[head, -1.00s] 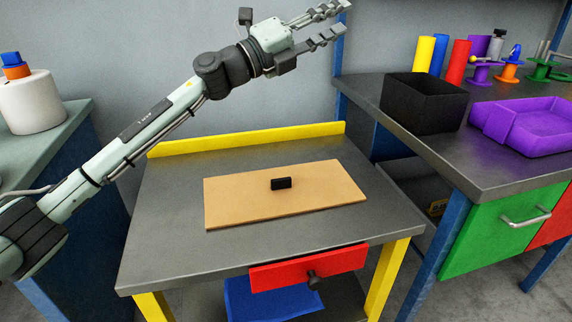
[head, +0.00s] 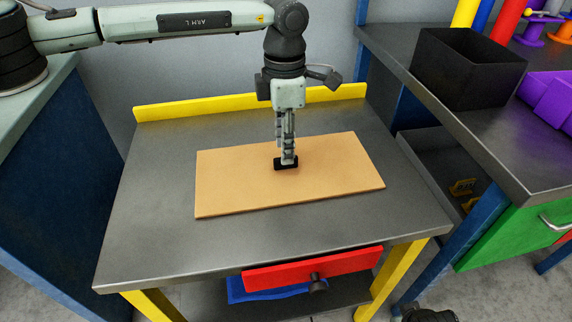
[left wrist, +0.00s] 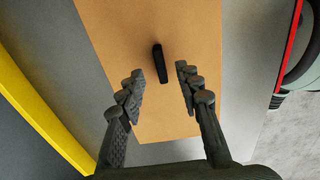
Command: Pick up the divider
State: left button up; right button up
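The divider appears to be the flat tan board (head: 235,185) lying on the grey table, with a small black block like a handle (head: 280,167) standing near its middle. In the left wrist view, the board (left wrist: 120,25) and the upright black handle (left wrist: 157,62) also show. My left gripper (head: 287,161) points down over the handle in the head view and partly covers it. In the left wrist view, its two fingers (left wrist: 160,72) are spread apart, with the handle lined up between and just beyond the tips. No contact is visible.
The grey table (head: 150,240) has a yellow rail (head: 200,108) at the back and a partly open red drawer (head: 335,266) in front. A bench at right bears a black bin (head: 465,70) and a purple tray (head: 550,100). Table space around the board is clear.

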pick_arm(q)
notch_tip(320, 180, down, 3)
jog(key=shift+d+f, duration=0.1)
jog(key=shift+c, duration=0.2)
grip_shut()
